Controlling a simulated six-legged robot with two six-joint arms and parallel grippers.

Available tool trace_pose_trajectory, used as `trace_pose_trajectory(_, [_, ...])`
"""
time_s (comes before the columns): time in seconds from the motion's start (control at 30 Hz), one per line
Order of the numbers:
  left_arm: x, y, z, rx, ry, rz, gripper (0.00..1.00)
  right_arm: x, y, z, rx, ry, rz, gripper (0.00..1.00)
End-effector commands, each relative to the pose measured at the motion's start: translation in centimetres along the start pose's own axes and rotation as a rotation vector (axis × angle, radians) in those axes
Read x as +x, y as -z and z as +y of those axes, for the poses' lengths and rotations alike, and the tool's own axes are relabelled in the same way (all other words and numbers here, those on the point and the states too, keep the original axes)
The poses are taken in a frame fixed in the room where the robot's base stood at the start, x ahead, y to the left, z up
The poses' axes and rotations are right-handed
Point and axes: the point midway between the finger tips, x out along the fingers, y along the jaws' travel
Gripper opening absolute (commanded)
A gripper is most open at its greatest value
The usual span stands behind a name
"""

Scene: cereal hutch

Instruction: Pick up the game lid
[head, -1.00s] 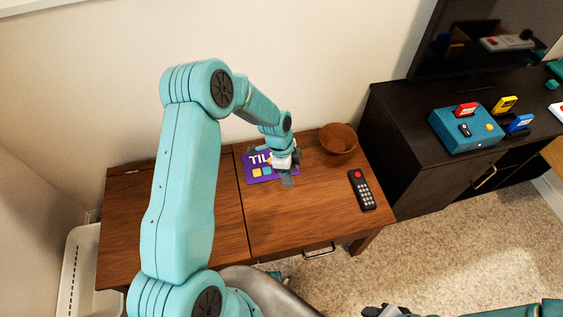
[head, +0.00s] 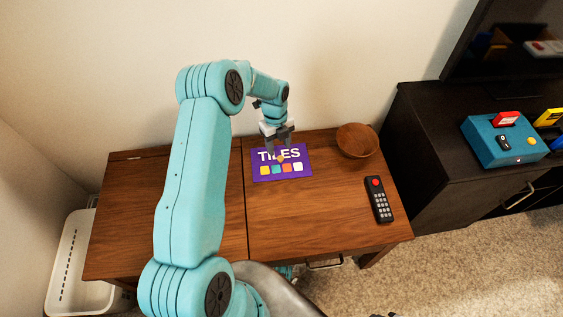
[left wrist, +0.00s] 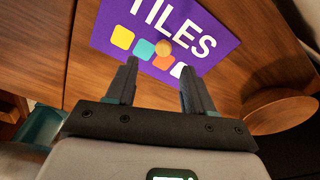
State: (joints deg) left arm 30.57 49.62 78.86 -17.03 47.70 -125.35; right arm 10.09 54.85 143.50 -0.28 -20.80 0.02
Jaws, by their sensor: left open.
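The game lid (head: 281,173) is a flat purple panel with the word TILES, coloured squares and a small round tan knob. It lies on the wooden desk top. In the left wrist view the lid (left wrist: 207,24) fills the upper middle, with its knob (left wrist: 164,47) just beyond and between my fingertips. My left gripper (head: 281,150) is over the back part of the lid, fingers pointing down. In the left wrist view the left gripper (left wrist: 159,68) is open with nothing between its fingers. I cannot tell its exact height above the lid. My right gripper is not in view.
A brown wooden bowl (head: 357,141) stands right of the lid, and a black remote (head: 379,199) lies at the desk's right front. A dark cabinet (head: 430,160) on the right carries a teal box (head: 503,141). The front middle of the desk (head: 310,220) is clear.

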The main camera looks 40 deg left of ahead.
Motion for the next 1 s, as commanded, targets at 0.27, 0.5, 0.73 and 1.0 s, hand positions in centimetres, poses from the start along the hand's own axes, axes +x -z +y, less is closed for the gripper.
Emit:
trace_pose_trajectory(0.27, [3.2,-0.5,-0.5,-0.001,0.000,0.000,0.53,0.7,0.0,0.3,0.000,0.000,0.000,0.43])
trace_pose_trajectory(0.5, [5.8,-0.6,-0.8,-0.001,0.002,-0.002,0.53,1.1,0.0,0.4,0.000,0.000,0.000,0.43])
trace_pose_trajectory(0.73, [5.8,-0.6,-0.8,-0.001,0.002,-0.002,0.49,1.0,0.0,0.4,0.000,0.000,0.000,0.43])
trace_pose_trajectory(1.0, [5.8,-0.6,-0.8,-0.001,0.002,-0.002,0.00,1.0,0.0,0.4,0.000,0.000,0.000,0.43])
